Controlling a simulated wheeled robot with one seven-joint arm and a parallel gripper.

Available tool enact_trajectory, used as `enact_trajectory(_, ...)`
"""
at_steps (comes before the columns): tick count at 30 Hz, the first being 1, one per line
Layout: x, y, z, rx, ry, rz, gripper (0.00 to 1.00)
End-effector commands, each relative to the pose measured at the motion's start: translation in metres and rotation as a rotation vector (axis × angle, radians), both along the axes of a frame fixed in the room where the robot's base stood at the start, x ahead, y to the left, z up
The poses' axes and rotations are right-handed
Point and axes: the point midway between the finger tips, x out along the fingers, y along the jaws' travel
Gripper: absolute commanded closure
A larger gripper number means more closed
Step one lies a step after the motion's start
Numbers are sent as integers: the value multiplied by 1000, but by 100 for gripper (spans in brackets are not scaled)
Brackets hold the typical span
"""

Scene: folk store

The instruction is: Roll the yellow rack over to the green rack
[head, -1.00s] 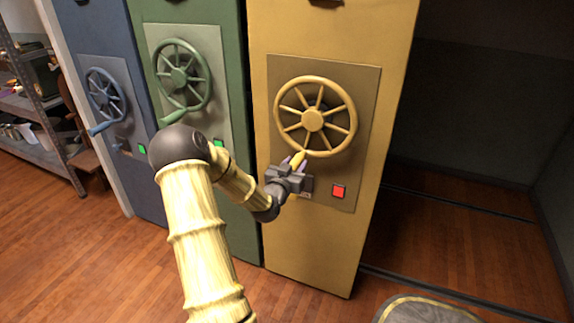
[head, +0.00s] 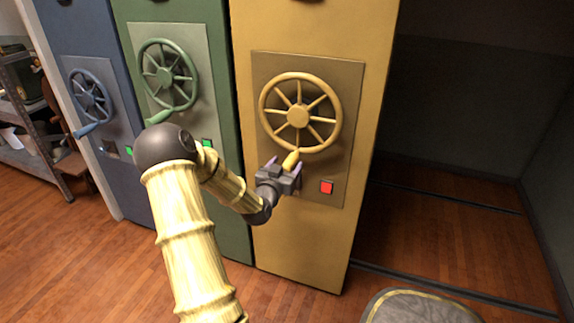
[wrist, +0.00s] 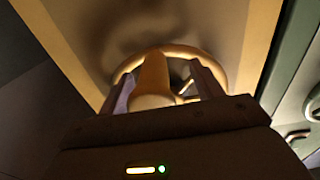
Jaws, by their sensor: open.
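The yellow rack (head: 305,240) stands to the right of the green rack (head: 235,220), with only a thin dark line between them at the front. Its yellow handwheel (head: 298,115) has a crank handle (head: 291,159) at the bottom of the rim. My gripper (head: 285,168) is open at this handle. In the wrist view, the two purple fingers of my gripper (wrist: 166,90) stand apart on either side of the handle (wrist: 154,80), with gaps visible. A red-lit button (head: 327,187) is on the yellow rack's panel, right of my gripper.
The blue rack (head: 85,30) stands left of the green one. Both their buttons show green. Dark open floor with rails (head: 440,280) lies right of the yellow rack. A grey padded object with yellow trim (head: 420,308) is at the bottom right. Metal shelving (head: 35,155) stands far left.

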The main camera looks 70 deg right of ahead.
Motion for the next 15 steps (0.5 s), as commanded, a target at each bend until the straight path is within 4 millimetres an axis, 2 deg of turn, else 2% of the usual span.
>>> enact_trajectory(15,0,34,0,1,-1,0,35)
